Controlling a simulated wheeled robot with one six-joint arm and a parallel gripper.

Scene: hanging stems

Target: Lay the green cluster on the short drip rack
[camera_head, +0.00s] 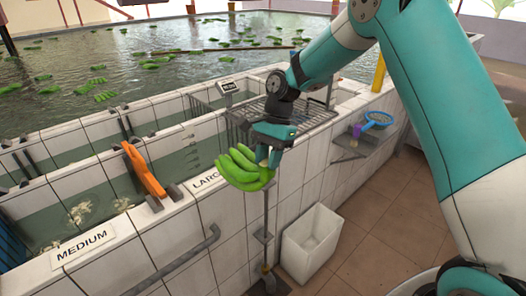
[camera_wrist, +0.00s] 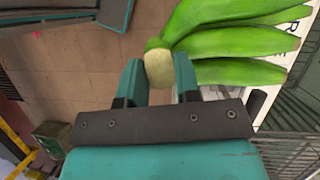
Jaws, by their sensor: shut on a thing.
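The green cluster (camera_head: 245,168) is a bunch of green bananas, held in the air in front of the white tiled tank wall near the LARGE label. My gripper (camera_head: 268,152) is shut on its crown. In the wrist view the pale cut crown (camera_wrist: 158,66) sits between the two fingers of my gripper (camera_wrist: 158,80), and the green fingers of the cluster (camera_wrist: 235,42) spread to the right. A wire rack (camera_head: 308,112), which looks like the drip rack, lies on the tank top behind and right of the cluster. Wire bars also show at lower right in the wrist view (camera_wrist: 290,155).
An orange-handled tool (camera_head: 145,175) lies on the wall at left. A blue strainer (camera_head: 377,119) rests by a side shelf (camera_head: 362,147) at right. A white bin (camera_head: 311,242) stands on the floor below. Water with floating green clusters fills the back.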

